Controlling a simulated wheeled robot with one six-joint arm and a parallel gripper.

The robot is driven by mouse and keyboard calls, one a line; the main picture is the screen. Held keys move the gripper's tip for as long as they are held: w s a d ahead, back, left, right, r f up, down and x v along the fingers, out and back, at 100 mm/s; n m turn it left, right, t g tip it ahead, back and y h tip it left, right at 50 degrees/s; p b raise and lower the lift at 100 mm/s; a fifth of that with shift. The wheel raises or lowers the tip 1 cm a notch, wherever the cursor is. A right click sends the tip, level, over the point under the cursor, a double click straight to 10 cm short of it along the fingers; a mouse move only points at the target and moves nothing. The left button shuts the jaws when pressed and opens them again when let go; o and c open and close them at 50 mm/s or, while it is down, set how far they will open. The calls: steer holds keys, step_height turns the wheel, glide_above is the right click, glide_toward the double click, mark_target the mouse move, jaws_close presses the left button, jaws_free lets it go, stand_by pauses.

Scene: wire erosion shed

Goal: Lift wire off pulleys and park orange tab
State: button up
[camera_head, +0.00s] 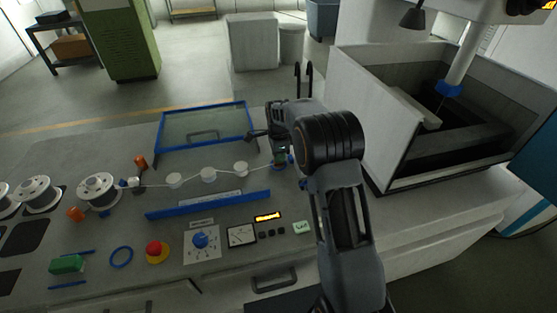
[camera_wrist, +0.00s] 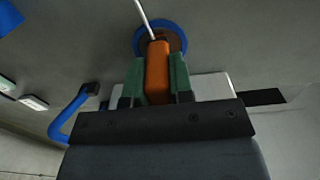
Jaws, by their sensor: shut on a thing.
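The orange tab (camera_wrist: 158,82) is between the green-padded jaws of my gripper (camera_wrist: 159,62), which is shut on it. The white wire (camera_wrist: 146,20) runs from the tab's end towards the top of the wrist view. In the head view my gripper (camera_head: 280,158) is at the right end of the wire (camera_head: 257,165), and the tab is hardly visible there. The wire passes along three white pulleys (camera_head: 174,181), (camera_head: 208,174), (camera_head: 240,169) from the spool side at left. I cannot tell whether it touches each pulley. A blue ring (camera_wrist: 178,32) lies behind the tab.
White spools (camera_head: 97,188) and orange pegs (camera_head: 140,161), (camera_head: 76,214) stand at left. A blue bar (camera_head: 208,205) lies before the pulleys, a blue-framed panel (camera_head: 203,128) behind. A red button (camera_head: 156,250) and dial (camera_head: 200,240) are in front. A machine tank (camera_head: 385,140) rises at right.

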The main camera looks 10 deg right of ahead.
jaws_close()
steer(key=shift+r, duration=0.1)
steer(key=shift+r, duration=0.5)
step_height(320, 180, up, 2)
steer(key=shift+s+r, duration=0.1)
steer(key=shift+r, duration=0.1)
steer(key=s+a+r+b, duration=0.2)
steer(key=s+r+b, duration=0.1)
steer(key=s+r, duration=0.85)
steer(key=w+a+f+p, duration=0.1)
steer(key=w+a+p, duration=0.9)
steer(key=a, duration=0.3)
steer(key=shift+a+f+p, duration=0.2)
steer(key=shift+a+p, duration=0.15)
steer(key=shift+p, duration=0.25)
